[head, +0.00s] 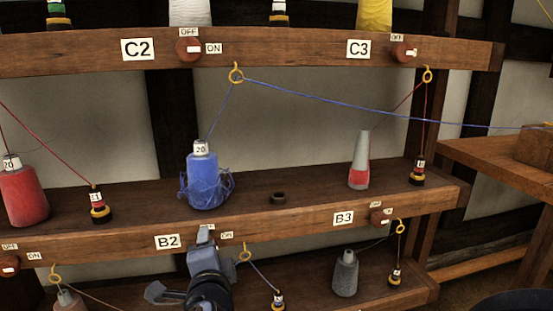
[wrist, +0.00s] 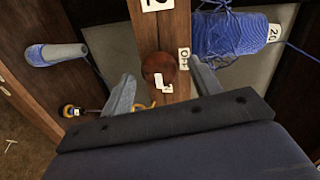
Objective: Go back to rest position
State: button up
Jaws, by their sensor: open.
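My gripper (head: 207,247) is in front of the lower shelf edge, just right of the B2 label (head: 167,242), and covers most of the switch there. In the wrist view its two fingers stand apart, open and empty. The round reddish-brown B2 switch knob (wrist: 158,68) with a white pointer shows between and beyond the fingers. Whether a finger touches the knob cannot be told. A small label (wrist: 184,58) sits beside the knob. My arm comes up from the bottom of the head view.
On the shelf above stand a blue spool (head: 203,180) with loose, tangled thread, a red spool (head: 24,195), a nearly bare cone (head: 359,162) and a dark ring (head: 278,198). A grey spool (head: 345,274) stands lower right. Threads run through yellow hooks (head: 245,252). A wooden bench (head: 495,165) is at right.

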jog(key=p+v, duration=0.4)
jog(key=v, duration=0.7)
jog(key=w+a+f+n+t+h+p, duration=0.1)
jog(key=w+n, duration=0.3)
jog(key=n, duration=0.4)
jog(key=w+a+n+t+h+p, duration=0.1)
jog(key=w+a+n+p, duration=0.1)
jog(key=w+n, duration=0.3)
jog(key=shift+w+f+n+p, duration=0.2)
jog(key=shift+f+n+p, duration=0.25)
jog(key=shift+n, duration=1.35)
jog(key=shift+r, duration=0.1)
